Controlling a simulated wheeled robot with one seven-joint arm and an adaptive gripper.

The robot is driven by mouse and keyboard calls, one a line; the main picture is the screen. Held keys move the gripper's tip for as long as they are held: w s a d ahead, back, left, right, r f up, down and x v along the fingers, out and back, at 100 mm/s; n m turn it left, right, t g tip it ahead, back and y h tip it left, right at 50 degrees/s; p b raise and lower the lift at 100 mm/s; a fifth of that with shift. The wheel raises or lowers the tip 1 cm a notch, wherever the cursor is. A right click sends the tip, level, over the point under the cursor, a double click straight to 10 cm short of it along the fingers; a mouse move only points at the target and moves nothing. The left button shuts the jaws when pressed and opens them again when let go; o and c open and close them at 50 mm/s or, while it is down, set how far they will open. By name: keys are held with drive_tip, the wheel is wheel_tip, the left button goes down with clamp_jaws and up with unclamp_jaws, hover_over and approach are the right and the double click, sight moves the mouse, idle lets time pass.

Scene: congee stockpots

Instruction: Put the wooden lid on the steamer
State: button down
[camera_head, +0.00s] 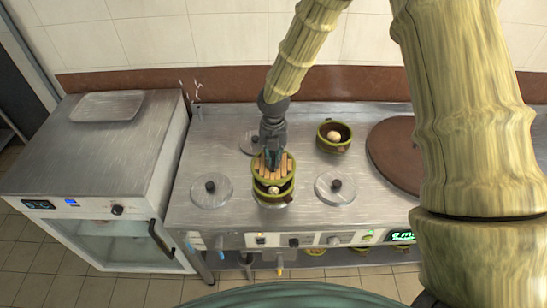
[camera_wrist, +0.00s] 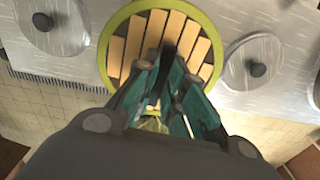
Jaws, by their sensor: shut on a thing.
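My gripper (camera_head: 272,158) is shut on the dark handle (camera_wrist: 168,62) of the wooden lid, seen in the wrist view. The lid (camera_head: 262,169) is round, with light wood slats and a green rim; it also shows in the wrist view (camera_wrist: 118,47). In the head view it hangs over the back part of a green steamer (camera_head: 273,199), hiding that part. The steamer's front opening stays visible, with a pale round item (camera_head: 273,189) inside. I cannot tell whether the lid touches the steamer's rim.
A second green pot (camera_head: 333,146) with a pale round item stands behind right. Metal lids lie left (camera_head: 211,190), right (camera_head: 335,188) and behind (camera_head: 250,143) on the steel counter (camera_head: 220,226). A large brown round cover (camera_head: 388,150) lies at right. A glass-front cabinet (camera_head: 105,160) stands left.

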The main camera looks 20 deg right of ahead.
sight(273, 159)
drive_tip(key=shift+f+b, duration=2.3)
drive_tip(key=shift+f, duration=0.5)
drive_tip(key=shift+p, duration=0.75)
drive_tip(key=shift+f, duration=0.6)
drive_tip(key=c, duration=1.8)
unclamp_jaws()
drive_tip(key=shift+o, duration=0.2)
drive_tip(key=shift+r, duration=0.1)
drive_tip(key=shift+r+p, duration=4.45)
drive_tip(key=shift+r, duration=1)
